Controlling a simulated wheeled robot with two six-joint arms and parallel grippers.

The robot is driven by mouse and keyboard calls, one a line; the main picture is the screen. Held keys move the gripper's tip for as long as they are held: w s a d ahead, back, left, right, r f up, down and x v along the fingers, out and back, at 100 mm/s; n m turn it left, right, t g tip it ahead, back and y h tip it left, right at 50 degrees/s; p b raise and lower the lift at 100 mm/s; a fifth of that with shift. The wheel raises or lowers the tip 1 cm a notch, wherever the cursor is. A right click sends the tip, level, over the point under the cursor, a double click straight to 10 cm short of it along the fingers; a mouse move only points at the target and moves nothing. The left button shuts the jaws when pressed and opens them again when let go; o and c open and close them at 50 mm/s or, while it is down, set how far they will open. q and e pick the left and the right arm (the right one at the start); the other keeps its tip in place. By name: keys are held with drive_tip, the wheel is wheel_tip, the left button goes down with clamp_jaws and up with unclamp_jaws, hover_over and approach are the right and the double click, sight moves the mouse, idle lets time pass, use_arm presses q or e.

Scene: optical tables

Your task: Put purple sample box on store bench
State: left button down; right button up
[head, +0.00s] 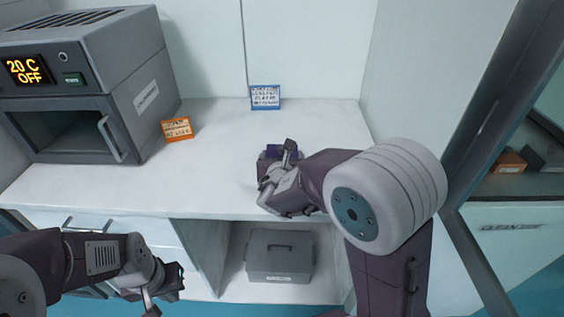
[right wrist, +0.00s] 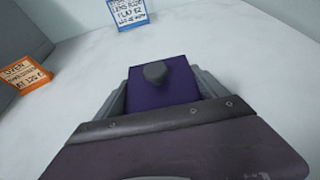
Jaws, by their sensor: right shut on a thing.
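The purple sample box (right wrist: 162,90) has a dark round knob on top and sits between the fingers of my right gripper (right wrist: 160,98) in the right wrist view. In the head view my right gripper (head: 283,170) is over the front part of the white bench top (head: 215,140). Only a dark purple corner of the box (head: 270,152) shows there, the rest hidden by the gripper. I cannot tell whether the box touches the bench. My left gripper (head: 163,286) is low at the left, in front of the drawers, with its fingers too unclear to judge.
A grey oven (head: 150,95) reading 20 C OFF stands at the back left. An orange-framed card (head: 177,129) stands beside it, a blue-framed card (head: 265,97) at the back wall. A grey case (head: 279,257) sits under the bench. The bench top's right part is clear.

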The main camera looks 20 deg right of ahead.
drive_tip(key=shift+w+f, duration=0.1)
drive_tip(key=shift+f, duration=0.25)
drive_tip(key=shift+f, duration=0.15)
drive_tip(key=o, duration=1.7)
drive_tip(key=shift+s+a+r, duration=0.1)
drive_tip(key=shift+s+r, duration=0.15)
drive_tip(key=shift+r, duration=0.1)
drive_tip(key=p+v, duration=0.2)
drive_tip(key=v, duration=0.9)
drive_tip(key=shift+s, duration=0.3)
